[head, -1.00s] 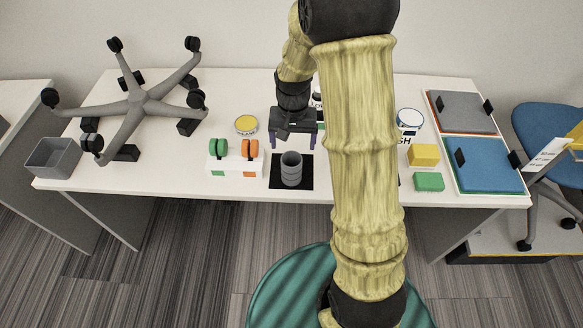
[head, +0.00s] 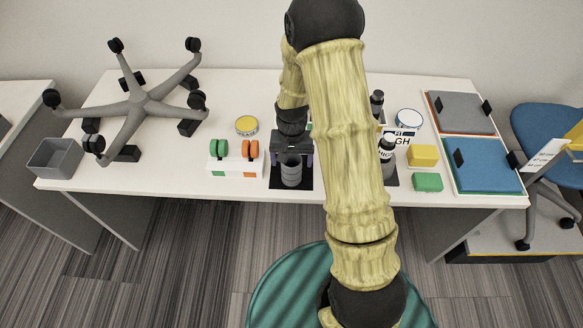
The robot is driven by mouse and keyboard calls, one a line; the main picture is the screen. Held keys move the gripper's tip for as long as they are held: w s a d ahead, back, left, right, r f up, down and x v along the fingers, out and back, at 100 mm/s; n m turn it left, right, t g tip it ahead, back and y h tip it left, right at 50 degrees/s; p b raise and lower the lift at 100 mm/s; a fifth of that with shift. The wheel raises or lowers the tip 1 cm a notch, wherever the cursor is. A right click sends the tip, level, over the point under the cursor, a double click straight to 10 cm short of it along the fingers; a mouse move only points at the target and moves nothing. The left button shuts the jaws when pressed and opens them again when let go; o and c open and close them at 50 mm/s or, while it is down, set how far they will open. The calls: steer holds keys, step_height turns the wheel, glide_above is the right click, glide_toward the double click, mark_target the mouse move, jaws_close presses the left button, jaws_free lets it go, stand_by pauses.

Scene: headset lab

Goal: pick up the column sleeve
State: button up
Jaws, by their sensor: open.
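The column sleeve (head: 291,171) is a grey ribbed cylinder standing upright on a black mat (head: 278,183) near the table's front edge. My gripper (head: 292,158) is open, with its fingers pointing down. Its fingers show to the left and right of the sleeve's upper part. I cannot tell whether they touch it. The gripper body is just behind and above the sleeve's top. My arm hides part of the table to the right of the sleeve.
A white holder with green and orange rollers (head: 236,168) stands close left of the mat. A yellow-topped tin (head: 246,125) is behind it. Dark bottles (head: 388,155), a yellow block (head: 423,156) and a green block (head: 428,182) are to the right. An upturned chair base (head: 143,107) fills the left.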

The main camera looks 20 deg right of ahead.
steer(key=shift+f, duration=1.35)
steer(key=c, duration=1.1)
steer(key=shift+o, duration=0.2)
steer(key=shift+r, duration=0.1)
step_height(320, 180, up, 10)
steer(key=shift+b, duration=0.35)
